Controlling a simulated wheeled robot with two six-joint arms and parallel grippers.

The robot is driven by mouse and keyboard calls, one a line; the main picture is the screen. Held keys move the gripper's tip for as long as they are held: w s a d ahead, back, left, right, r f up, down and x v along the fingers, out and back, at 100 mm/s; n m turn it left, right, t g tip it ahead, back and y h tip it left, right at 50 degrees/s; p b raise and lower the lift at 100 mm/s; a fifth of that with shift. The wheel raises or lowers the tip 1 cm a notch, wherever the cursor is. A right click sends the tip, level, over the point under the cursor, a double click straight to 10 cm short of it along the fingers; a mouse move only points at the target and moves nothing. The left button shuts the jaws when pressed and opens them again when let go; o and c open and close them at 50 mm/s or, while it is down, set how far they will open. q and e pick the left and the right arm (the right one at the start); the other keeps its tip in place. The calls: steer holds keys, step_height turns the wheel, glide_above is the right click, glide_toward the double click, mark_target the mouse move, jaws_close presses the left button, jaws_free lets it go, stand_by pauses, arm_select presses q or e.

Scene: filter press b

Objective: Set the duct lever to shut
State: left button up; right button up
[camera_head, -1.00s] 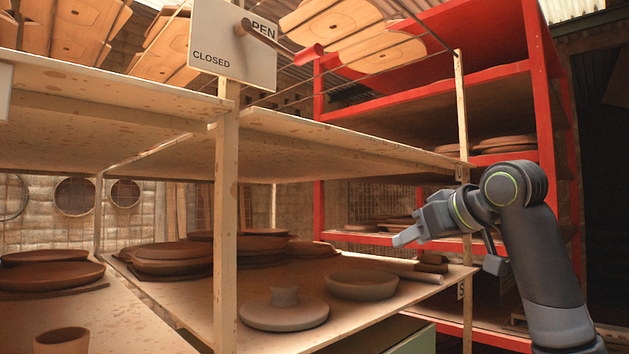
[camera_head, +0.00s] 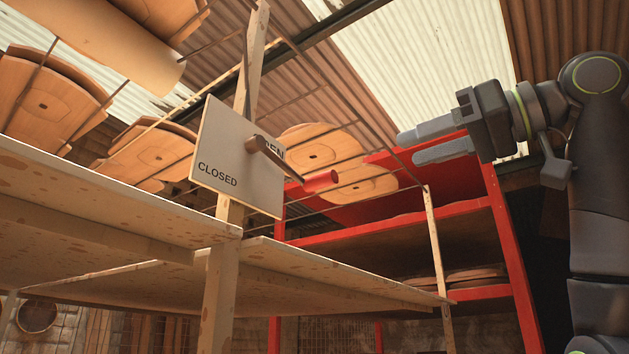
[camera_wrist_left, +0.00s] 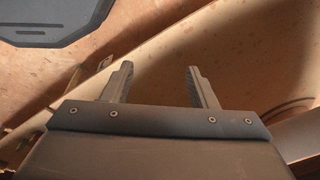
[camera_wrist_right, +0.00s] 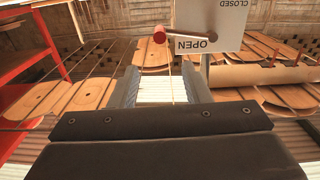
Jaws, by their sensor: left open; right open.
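The duct lever (camera_head: 284,162) is a brown bar with a red grip (camera_head: 321,180) on a white plate (camera_head: 228,165) fixed to a wooden post. It points right and slightly down, across the OPEN lettering; CLOSED is at the plate's lower left. My right gripper (camera_head: 402,147) is open and empty, to the right of the grip and apart from it, fingers pointing left. In the right wrist view the lever (camera_wrist_right: 186,36) shows beyond the open fingers (camera_wrist_right: 168,90). My left gripper (camera_wrist_left: 158,72) is open and empty beside a pale spotted surface; it is not in the head view.
Wooden shelves (camera_head: 90,200) stand below and left of the plate. A red rack (camera_head: 510,260) stands behind at the right. Boards (camera_head: 45,95) lie on thin rods overhead. The space between my right gripper and the grip looks clear.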

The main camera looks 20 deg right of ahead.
mark_target(340, 172)
steer(key=p+x, duration=0.5)
steer(key=x, duration=0.8)
steer(key=shift+w+a+r, duration=0.15)
steer(key=shift+w+a+p, duration=0.15)
steer(key=shift+w+p, duration=0.15)
steer(key=shift+p, duration=0.15)
steer(key=shift+w+a, duration=0.3)
steer(key=shift+w, duration=0.1)
steer(key=shift+w+a, duration=0.15)
steer(key=shift+a, duration=0.05)
steer(key=shift+d, duration=0.1)
steer(key=c, duration=0.4)
arm_select(q)
step_height(340, 172, up, 6)
steer(key=s+d, duration=0.2)
steer(key=shift+s+r, duration=0.15)
steer(key=shift+s, duration=0.1)
arm_select(e)
jaws_close()
